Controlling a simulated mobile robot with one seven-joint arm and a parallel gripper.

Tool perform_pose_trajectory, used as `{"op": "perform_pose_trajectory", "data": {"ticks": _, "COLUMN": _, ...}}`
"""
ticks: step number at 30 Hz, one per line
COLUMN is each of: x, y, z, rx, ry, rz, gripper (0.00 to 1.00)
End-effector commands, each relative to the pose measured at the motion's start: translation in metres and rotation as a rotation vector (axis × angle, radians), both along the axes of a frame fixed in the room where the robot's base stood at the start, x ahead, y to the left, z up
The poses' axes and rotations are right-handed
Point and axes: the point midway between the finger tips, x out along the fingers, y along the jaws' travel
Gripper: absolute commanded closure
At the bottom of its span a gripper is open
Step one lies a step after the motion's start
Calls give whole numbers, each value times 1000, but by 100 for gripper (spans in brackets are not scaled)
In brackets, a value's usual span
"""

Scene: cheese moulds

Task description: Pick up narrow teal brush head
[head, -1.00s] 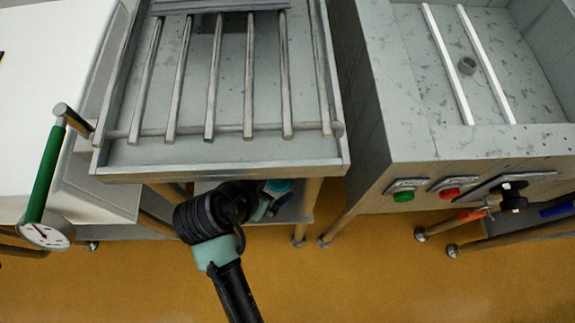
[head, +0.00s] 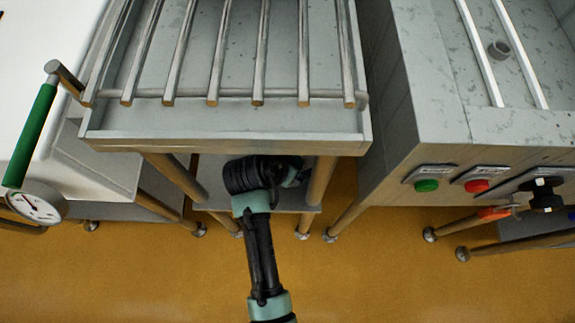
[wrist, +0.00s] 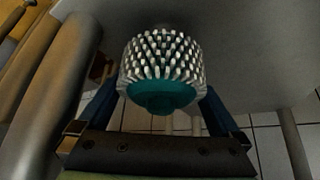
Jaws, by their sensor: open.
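A teal brush head (wrist: 160,92) with white bristles around it shows in the wrist view, its teal end facing the camera. My gripper (wrist: 155,108) is open, with one dark finger on each side of the brush head. The brush head lies between the fingers, or just beyond their tips; contact cannot be told. No second brush head is in view to compare its width. In the head view my arm reaches under the draining table, and its wrist hides the brush head and the fingers.
The draining table (head: 230,145) with metal bars stands above a lower shelf (head: 215,195). Its legs (head: 320,180) stand close on both sides of my wrist. A grey vat cabinet (head: 480,130) with green and red buttons is on the right. A gauge (head: 38,203) hangs at left.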

Motion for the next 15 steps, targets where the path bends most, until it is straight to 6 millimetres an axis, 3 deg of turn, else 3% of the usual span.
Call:
{"op": "perform_pose_trajectory", "data": {"ticks": 5, "x": 0, "y": 0, "z": 1, "rx": 1, "ry": 0, "rz": 1, "gripper": 4}}
{"op": "perform_pose_trajectory", "data": {"ticks": 15, "x": 0, "y": 0, "z": 1, "rx": 1, "ry": 0, "rz": 1, "gripper": 65}}
